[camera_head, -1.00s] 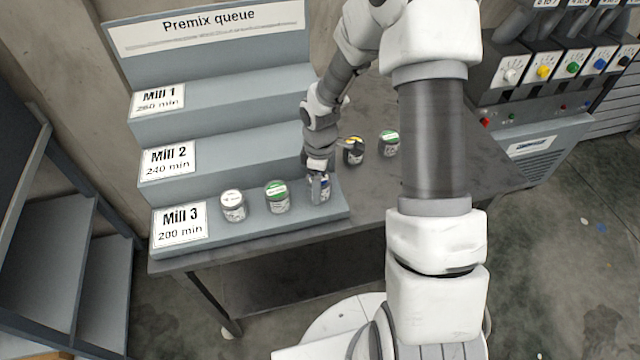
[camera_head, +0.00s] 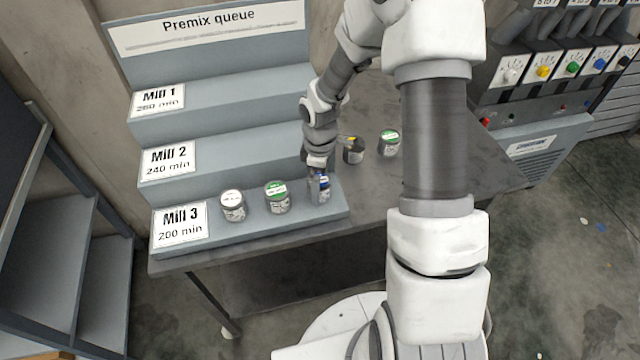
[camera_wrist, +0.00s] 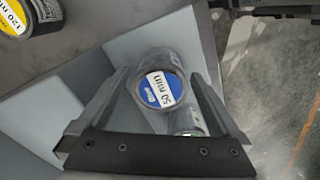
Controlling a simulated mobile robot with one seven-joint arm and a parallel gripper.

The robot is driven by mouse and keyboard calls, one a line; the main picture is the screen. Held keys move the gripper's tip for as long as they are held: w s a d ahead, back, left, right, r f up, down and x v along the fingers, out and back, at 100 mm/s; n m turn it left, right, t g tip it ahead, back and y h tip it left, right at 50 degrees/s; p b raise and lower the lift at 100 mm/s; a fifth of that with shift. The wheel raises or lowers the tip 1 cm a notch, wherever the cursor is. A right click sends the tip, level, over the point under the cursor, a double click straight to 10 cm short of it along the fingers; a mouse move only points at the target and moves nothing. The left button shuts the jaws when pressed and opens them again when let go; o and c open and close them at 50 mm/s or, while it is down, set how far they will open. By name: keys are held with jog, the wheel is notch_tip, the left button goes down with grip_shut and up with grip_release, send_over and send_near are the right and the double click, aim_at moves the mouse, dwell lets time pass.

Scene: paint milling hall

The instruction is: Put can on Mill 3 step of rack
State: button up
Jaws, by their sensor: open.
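The rack (camera_head: 215,125) has stepped shelves labelled Mill 1, Mill 2 and Mill 3. On the Mill 3 step (camera_head: 300,228) stand a white-lidded can (camera_head: 233,206), a green-lidded can (camera_head: 277,198) and, at the right end, a blue-lidded can (camera_head: 321,193). My gripper (camera_head: 319,180) is above and around the blue-lidded can, partly hiding it. In the wrist view the blue lid (camera_wrist: 161,89) reads "50 min" and sits between the open fingers, which stand apart from it. The can appears upright.
A yellow-lidded can (camera_head: 353,151) and another green-lidded can (camera_head: 389,143) stand on the dark table (camera_head: 440,180) right of the rack. A dispenser machine (camera_head: 540,110) is at the right. A shelf unit (camera_head: 60,250) is at the left.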

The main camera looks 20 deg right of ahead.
jog(key=s+r+m+t+h, duration=0.1)
jog(key=s+r+m, duration=0.25)
jog(key=r, duration=0.85)
jog(key=s+r+m+t, duration=0.15)
jog(key=s+r, duration=0.25)
jog(key=r, duration=0.8)
jog(key=s+r+m+t, duration=0.1)
jog(key=s+r+m, duration=0.2)
jog(key=s, duration=0.3)
jog(key=s+r+m+t+y, duration=0.1)
jog(key=s+r+m+t, duration=0.1)
jog(key=s+r+m, duration=0.2)
jog(key=s, duration=0.3)
jog(key=shift+m, duration=0.3)
jog(key=shift+a, duration=0.1)
